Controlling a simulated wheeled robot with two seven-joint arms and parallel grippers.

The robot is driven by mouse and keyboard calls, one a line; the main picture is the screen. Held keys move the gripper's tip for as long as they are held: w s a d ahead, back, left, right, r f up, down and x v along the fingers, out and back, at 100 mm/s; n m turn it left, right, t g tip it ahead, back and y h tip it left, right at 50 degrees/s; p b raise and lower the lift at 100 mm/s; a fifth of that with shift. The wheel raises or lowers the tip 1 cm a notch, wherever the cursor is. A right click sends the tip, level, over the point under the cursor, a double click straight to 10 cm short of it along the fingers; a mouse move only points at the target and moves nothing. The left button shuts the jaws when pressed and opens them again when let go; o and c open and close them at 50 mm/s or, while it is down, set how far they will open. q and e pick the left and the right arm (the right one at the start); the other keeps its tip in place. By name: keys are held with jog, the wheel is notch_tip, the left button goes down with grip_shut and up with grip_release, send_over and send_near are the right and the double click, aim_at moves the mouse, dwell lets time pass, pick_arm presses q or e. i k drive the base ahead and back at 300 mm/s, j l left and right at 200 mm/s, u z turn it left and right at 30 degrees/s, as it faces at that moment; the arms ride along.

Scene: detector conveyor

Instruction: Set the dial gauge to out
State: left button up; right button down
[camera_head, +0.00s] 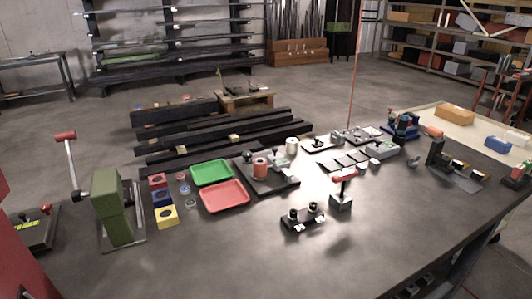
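No dial gauge can be made out for certain at this size. A black upright stand (436,156) on a dark plate, with small orange-topped blocks beside it, stands at the right of the table. A red-topped lever device (342,188) on a grey block stands near the middle. A small black fixture with two round knobs (303,216) sits in front of it. Which of these, if any, bears the gauge, I cannot tell. Neither of my grippers shows in the head view.
A green press (112,205) with a red-ended lever stands at the left of the dark table (270,265). Red, blue and yellow blocks, a green tray (211,173) and a red tray (225,196) lie beside it. The table's front middle is clear.

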aim_at(277, 161)
jog(key=u, duration=1.6)
jog(key=i+l, duration=0.1)
jog(key=l, duration=0.25)
jog(key=i+l, duration=0.1)
jog(key=l, duration=0.25)
